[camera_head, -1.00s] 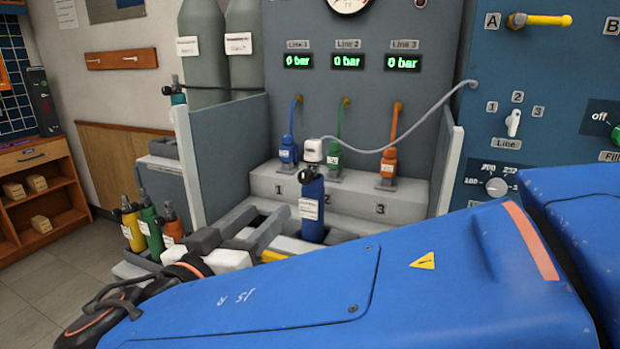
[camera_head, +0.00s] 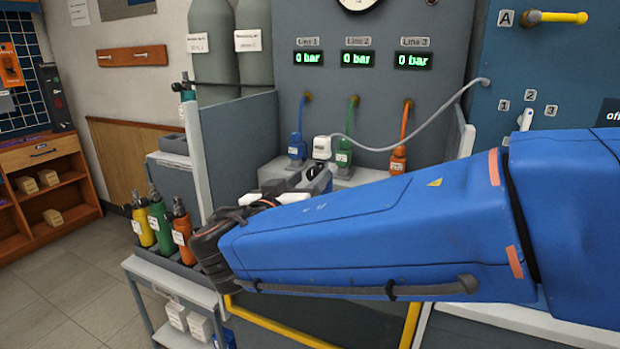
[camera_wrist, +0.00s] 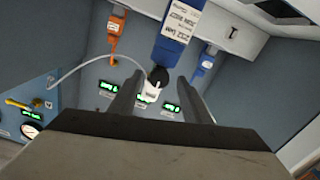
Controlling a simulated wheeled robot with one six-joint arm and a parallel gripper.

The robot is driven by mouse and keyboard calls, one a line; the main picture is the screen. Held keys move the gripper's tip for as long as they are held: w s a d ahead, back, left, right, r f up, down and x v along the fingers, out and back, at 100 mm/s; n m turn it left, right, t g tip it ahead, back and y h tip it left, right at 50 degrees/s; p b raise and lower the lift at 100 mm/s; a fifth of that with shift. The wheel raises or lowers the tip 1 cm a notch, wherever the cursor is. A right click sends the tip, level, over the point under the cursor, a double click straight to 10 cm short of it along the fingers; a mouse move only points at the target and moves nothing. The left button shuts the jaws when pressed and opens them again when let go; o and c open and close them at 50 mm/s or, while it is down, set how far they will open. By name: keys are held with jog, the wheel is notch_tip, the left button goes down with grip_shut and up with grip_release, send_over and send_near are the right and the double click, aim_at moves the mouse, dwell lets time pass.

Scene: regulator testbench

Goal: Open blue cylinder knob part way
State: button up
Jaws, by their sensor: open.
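The blue cylinder (camera_wrist: 177,35) hangs from the top of the upside-down wrist view, with a white label. Its black round knob (camera_wrist: 158,76) lies at its end, beside the white connector (camera_wrist: 151,92). My gripper (camera_wrist: 159,79) is open, its two fingers to either side of the knob in the picture. I cannot tell whether they touch it. In the head view the white connector (camera_head: 321,147) shows behind my gripper (camera_head: 318,178).
A grey hose (camera_head: 400,147) runs from the connector to the blue panel. Blue, green and orange (camera_head: 398,160) line fittings stand behind. Line displays (camera_head: 357,59) read 0 bar. Yellow, green and orange cylinders (camera_head: 158,221) stand at left. A grey side wall (camera_head: 240,145) bounds the bench.

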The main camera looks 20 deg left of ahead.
jog(key=shift+w, duration=0.6)
jog(key=c, duration=1)
jog(key=shift+c, duration=0.2)
jog(key=shift+n, duration=3.3)
jog(key=o, duration=1)
